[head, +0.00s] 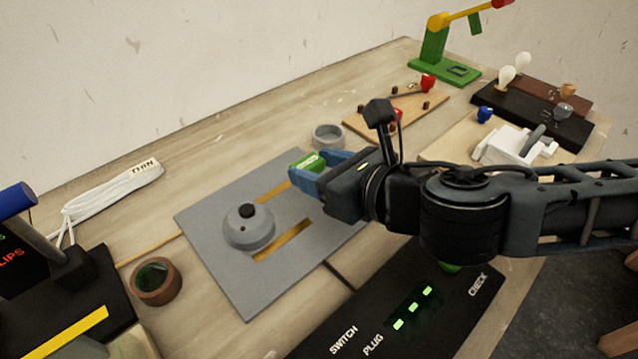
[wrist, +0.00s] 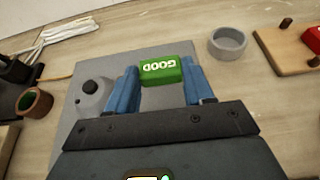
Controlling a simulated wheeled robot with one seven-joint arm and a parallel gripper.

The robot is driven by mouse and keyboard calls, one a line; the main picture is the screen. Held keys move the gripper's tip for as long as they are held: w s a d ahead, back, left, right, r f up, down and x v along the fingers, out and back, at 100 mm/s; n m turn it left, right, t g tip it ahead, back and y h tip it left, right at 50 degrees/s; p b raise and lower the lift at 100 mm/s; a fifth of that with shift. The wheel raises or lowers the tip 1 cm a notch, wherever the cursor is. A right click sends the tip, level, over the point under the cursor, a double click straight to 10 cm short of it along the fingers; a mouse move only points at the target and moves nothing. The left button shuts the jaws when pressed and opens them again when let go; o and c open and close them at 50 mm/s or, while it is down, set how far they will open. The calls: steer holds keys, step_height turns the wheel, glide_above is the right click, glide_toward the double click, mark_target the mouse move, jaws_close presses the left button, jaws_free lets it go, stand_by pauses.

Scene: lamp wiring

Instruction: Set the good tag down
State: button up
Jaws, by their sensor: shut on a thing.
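The good tag is a small green block (wrist: 161,72) with white letters reading GOOD, upside down in the wrist view. My gripper (wrist: 161,82) is shut on it, with a blue finger on each side. In the head view the tag (head: 306,161) shows at the fingertips of my gripper (head: 314,169), over the far right part of a grey plate (head: 215,211). I cannot tell whether the tag touches the plate. A round grey lamp base (head: 247,228) with a black knob stands on the plate, left of my gripper.
A grey ring dish (head: 328,136) stands just beyond the plate. A brown cup (head: 157,281) holding something green is at the left. A black check panel (head: 407,312) with lit green marks lies in front. Bare wood (head: 232,143) lies behind the plate.

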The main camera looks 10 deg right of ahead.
steer(key=shift+f, duration=2)
steer(key=shift+f, duration=0.1)
steer(key=o, duration=1)
steer(key=shift+r, duration=0.2)
steer(key=b+v, duration=0.1)
steer(key=v, duration=1.1)
steer(key=shift+f, duration=0.1)
